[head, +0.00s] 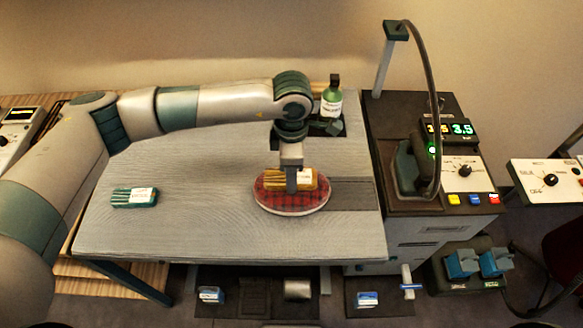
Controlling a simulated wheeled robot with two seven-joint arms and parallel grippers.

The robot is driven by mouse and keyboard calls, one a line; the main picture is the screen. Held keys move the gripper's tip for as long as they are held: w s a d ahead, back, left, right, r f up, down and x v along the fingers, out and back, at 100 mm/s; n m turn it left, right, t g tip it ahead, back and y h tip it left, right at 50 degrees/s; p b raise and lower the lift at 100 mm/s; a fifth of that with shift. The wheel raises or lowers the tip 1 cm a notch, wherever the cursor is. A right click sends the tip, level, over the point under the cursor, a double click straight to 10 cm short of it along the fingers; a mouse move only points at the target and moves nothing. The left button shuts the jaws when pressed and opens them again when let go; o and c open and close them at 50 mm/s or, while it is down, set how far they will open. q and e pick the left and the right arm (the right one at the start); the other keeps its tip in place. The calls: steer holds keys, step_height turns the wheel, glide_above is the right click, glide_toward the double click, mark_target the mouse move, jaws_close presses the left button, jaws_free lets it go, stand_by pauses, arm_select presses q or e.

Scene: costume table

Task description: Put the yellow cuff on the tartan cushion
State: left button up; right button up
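The yellow cuff (307,180) is a striped yellow-brown piece with a white label. It is at the red tartan cushion (290,203), an oval pad with a pale rim, over its upper middle. Whether it rests on the pad or hangs just above it is unclear. My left gripper (291,185) points straight down at the cuff, with one finger in front of it. The other finger is hidden, so its grip is unclear. My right gripper is out of view.
A teal cuff (134,197) with a white label lies on the left of the grey table (200,225). A green bottle (331,100) stands at the back. A dark console (445,180) with an iron-like tool adjoins the right edge. The table between teal cuff and cushion is clear.

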arm_select(q)
steer(key=shift+f+b, duration=0.2)
steer(key=shift+b, duration=0.1)
steer(key=o, duration=1)
steer(key=shift+r, duration=0.1)
steer(key=shift+o, duration=0.2)
steer(key=shift+r+p, duration=0.2)
steer(key=shift+p, duration=0.2)
steer(key=shift+r+b, duration=0.25)
steer(key=shift+b, duration=0.15)
step_height(320, 180, up, 11)
steer(key=b, duration=0.4)
steer(key=shift+r, duration=0.15)
